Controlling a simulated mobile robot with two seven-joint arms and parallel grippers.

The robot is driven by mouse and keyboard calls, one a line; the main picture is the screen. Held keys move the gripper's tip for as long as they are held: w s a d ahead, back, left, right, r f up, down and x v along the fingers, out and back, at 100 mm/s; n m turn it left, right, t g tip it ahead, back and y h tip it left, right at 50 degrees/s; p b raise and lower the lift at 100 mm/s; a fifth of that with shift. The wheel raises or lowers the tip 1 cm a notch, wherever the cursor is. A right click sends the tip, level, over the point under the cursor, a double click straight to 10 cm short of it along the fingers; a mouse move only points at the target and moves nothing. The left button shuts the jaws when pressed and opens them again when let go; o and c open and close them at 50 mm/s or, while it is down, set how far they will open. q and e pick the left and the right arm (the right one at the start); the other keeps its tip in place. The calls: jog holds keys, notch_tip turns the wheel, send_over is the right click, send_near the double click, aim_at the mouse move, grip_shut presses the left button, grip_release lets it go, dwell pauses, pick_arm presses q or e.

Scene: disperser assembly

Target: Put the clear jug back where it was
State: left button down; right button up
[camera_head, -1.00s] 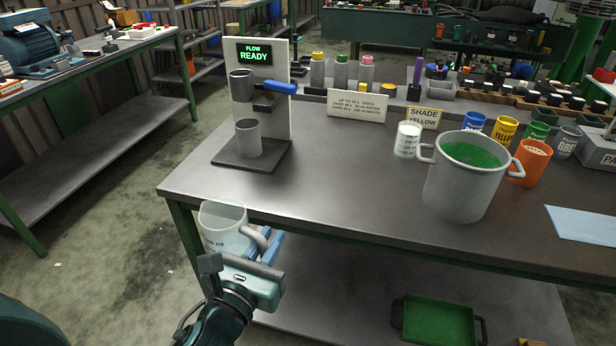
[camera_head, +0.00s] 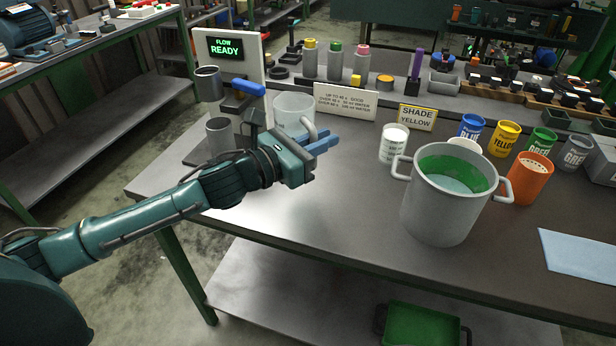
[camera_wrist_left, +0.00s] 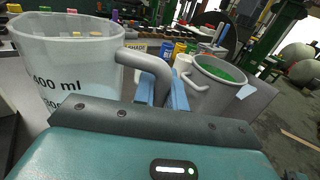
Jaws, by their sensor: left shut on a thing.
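The clear jug (camera_head: 293,112) is upright and looks empty, above the back left of the bench near the flow stand. My left gripper (camera_head: 318,143) is shut on its handle, to the right of the jug body. In the left wrist view the clear jug (camera_wrist_left: 68,62) fills the left side, with a 400 ml mark, and its grey handle lies by the blue fingers (camera_wrist_left: 162,90). I cannot tell whether the jug's base touches the bench; my gripper and forearm hide it. My right gripper is not in view.
A flow stand (camera_head: 249,50) with a grey cup (camera_head: 220,135) stands left of the jug. A large pot (camera_head: 440,215) with green inside is to the right, by a white measuring cup (camera_head: 394,145) and paint tins.

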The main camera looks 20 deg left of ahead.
pick_arm(q)
jog(key=f, duration=0.6)
jog(key=w+f+b, duration=0.1)
jog(key=f, duration=0.2)
jog(key=shift+a, duration=0.3)
jog(key=shift+f, duration=0.15)
jog(key=shift+f, duration=0.3)
jog(key=c, duration=1.4)
grip_release()
jog(key=shift+c, duration=0.2)
